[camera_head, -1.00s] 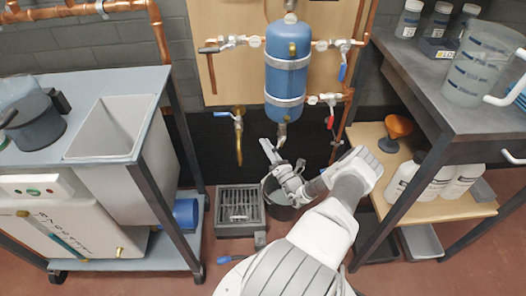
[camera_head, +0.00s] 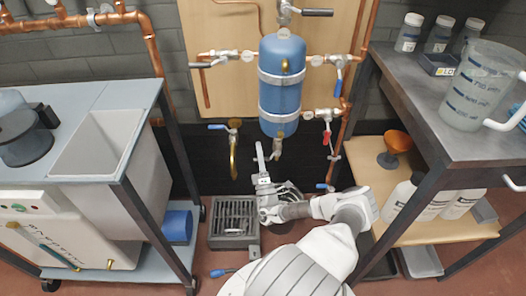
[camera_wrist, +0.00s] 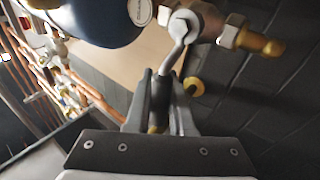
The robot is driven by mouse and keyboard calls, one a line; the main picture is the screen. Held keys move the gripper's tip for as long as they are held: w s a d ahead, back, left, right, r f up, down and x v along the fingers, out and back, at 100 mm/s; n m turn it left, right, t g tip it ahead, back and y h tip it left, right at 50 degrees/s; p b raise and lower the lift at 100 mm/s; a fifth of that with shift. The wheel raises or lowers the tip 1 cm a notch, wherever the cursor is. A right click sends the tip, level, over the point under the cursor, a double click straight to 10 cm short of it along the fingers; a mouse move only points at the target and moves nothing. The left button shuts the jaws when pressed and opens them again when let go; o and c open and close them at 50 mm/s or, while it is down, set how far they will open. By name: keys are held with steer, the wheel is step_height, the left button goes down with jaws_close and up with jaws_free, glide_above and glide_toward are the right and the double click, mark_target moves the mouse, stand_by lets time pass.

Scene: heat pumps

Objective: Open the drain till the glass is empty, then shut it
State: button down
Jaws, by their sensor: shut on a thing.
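The blue vessel (camera_head: 282,85) hangs upright on the wall board, and the drain valve (camera_head: 277,150) sits at its bottom. In the wrist view the valve body (camera_wrist: 185,24) has a brass outlet (camera_wrist: 262,46) pointing right. Its grey lever (camera_wrist: 172,58) runs down between my fingers. My gripper (camera_head: 264,172) is below and slightly left of the valve in the head view. In the wrist view my gripper (camera_wrist: 162,88) is shut on the lever. I cannot make out a glass or its level on the vessel, and no water stream is visible.
A yellow-tipped tap (camera_head: 233,155) hangs left of the vessel, above a grey floor grate (camera_head: 233,222). A red-handled valve (camera_head: 327,125) is at right. A sink bench (camera_head: 140,92) stands left, and a workbench (camera_head: 440,120) with a clear jug (camera_head: 478,85) stands right.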

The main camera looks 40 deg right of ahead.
steer(key=shift+r+m+h, duration=0.35)
steer(key=shift+m+h, duration=0.25)
steer(key=shift+m, duration=0.3)
steer(key=shift+r+g, duration=0.1)
steer(key=shift+g, duration=0.2)
steer(key=c, duration=1.1)
jaws_free()
steer(key=shift+f, duration=0.2)
